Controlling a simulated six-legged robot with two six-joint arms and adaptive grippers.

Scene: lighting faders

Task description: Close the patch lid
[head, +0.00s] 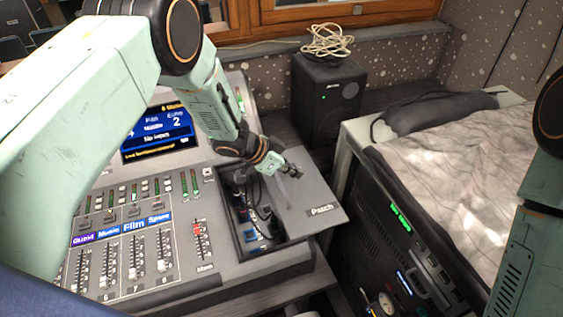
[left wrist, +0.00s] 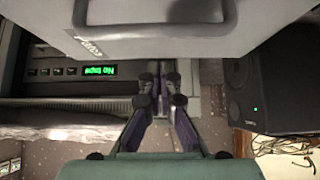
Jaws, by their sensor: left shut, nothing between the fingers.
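The grey patch lid (head: 311,190), marked "Patch", stands open to the right of the patch compartment (head: 240,222), at the right end of the mixing console (head: 215,258). Cables and blue plugs show inside the compartment. My left gripper (head: 292,172) is at the far part of the lid, its fingers shut and empty. In the left wrist view the lid (left wrist: 150,45) fills the upper middle, its lettering upside down, and the shut fingertips (left wrist: 160,85) are close to its edge. I cannot tell whether they touch. My right arm shows at the right edge; its gripper is out of view.
Faders and a red fader knob (head: 198,230) lie left of the compartment. A black speaker (head: 326,97) with a coiled cable (head: 327,41) on top stands behind. A rack unit (head: 400,235) and a cloth-covered surface (head: 450,180) are close on the right.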

